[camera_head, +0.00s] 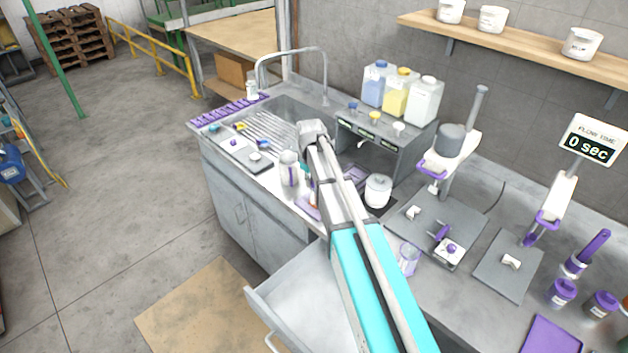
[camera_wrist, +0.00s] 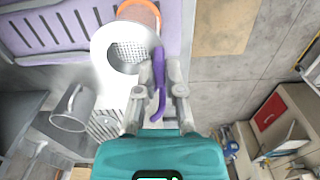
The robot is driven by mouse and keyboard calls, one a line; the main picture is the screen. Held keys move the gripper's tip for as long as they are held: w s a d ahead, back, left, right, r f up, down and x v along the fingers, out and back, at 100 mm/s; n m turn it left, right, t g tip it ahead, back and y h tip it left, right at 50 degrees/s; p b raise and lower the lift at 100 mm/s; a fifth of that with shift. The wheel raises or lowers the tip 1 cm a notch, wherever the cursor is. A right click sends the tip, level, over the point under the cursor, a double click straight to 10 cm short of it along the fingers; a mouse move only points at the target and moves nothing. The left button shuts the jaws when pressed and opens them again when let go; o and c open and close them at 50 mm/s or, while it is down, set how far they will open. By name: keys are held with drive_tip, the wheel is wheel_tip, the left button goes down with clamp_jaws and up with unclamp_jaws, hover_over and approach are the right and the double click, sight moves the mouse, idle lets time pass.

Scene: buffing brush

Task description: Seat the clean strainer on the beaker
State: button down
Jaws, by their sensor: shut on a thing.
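My gripper (camera_wrist: 158,88) is shut on the purple handle (camera_wrist: 158,62) of the strainer in the wrist view. The strainer's pale round rim (camera_wrist: 103,42) and fine mesh (camera_wrist: 128,52) show just beyond the fingertips. Whether the rim touches anything beneath it cannot be told. In the head view my arm reaches over the counter toward the sink, and its fingers and the strainer are not clear there. A clear beaker-like glass (camera_head: 409,260) stands on the counter right of my arm. A pale cylindrical vessel (camera_head: 289,168) stands left of my arm; which one is the beaker is unclear.
An orange-brown cylinder (camera_wrist: 140,14) is close beside the strainer, over a slotted purple mat (camera_wrist: 52,30). The sink (camera_head: 290,112) has a tall faucet. A white jar (camera_head: 377,190) stands right of my arm. An open drawer (camera_head: 300,300) juts out at the front.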

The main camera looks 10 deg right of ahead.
drive_tip(key=shift+f, duration=0.1)
drive_tip(key=c, duration=1)
unclamp_jaws()
drive_tip(key=shift+c, duration=0.2)
wheel_tip(320, 180, up, 11)
drive_tip(key=p, duration=1.1)
drive_tip(key=shift+s, duration=0.1)
drive_tip(key=s+d+f+m+b, duration=0.1)
drive_tip(key=s+f+m+b, duration=0.2)
drive_tip(key=s, duration=0.8)
drive_tip(key=s+d+f+m+b, duration=0.1)
drive_tip(key=s+f+m+b, duration=0.2)
drive_tip(key=s+f+b, duration=0.4)
drive_tip(key=s, duration=0.4)
drive_tip(key=shift+s+m, duration=0.3)
drive_tip(key=shift+s, duration=0.05)
